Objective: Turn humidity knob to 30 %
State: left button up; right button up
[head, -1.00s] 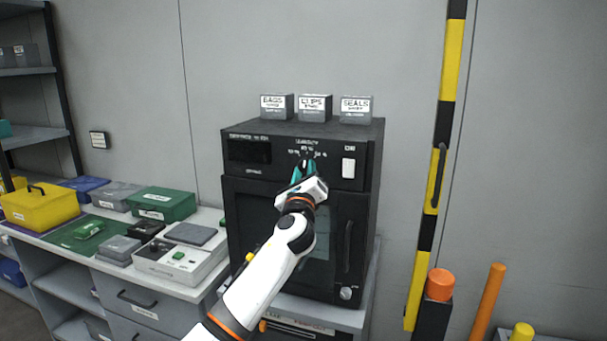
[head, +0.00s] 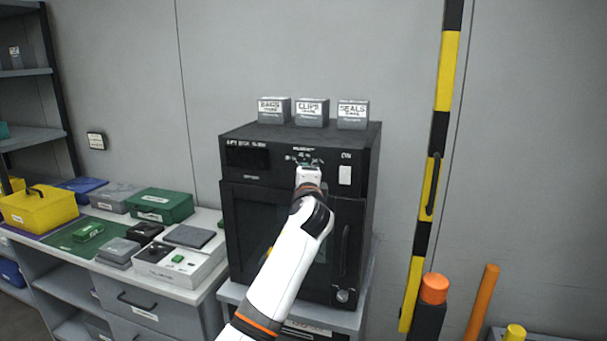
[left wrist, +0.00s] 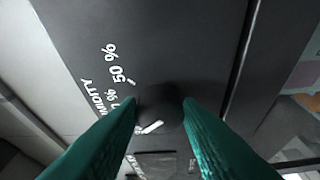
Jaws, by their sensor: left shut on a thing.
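The black cabinet (head: 260,190) stands against the wall, with a control panel along its top front. In the left wrist view the round dark humidity knob (left wrist: 160,106) sits between the teal fingers of my left gripper (left wrist: 160,112), which is shut on it. A white mark shows beside the knob. White print beside it reads "50 %" (left wrist: 117,64), and part of the word humidity shows. In the head view my left gripper (head: 309,172) is up against the panel and its wrist hides the knob. My right gripper is not in view.
Three grey labelled boxes (head: 311,112) stand on the cabinet top. A white switch (head: 345,175) is on the panel right of the knob. A workbench with a green case (head: 160,205) and a yellow toolbox (head: 38,207) is at left. A yellow-black post (head: 431,170) stands at right.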

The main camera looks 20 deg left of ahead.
pick_arm(q)
jog(key=shift+n, duration=0.5)
jog(key=shift+g, duration=0.3)
jog(key=o, duration=1)
jog(key=b+v, duration=0.2)
jog(key=v, duration=1)
jog(key=shift+f, duration=0.1)
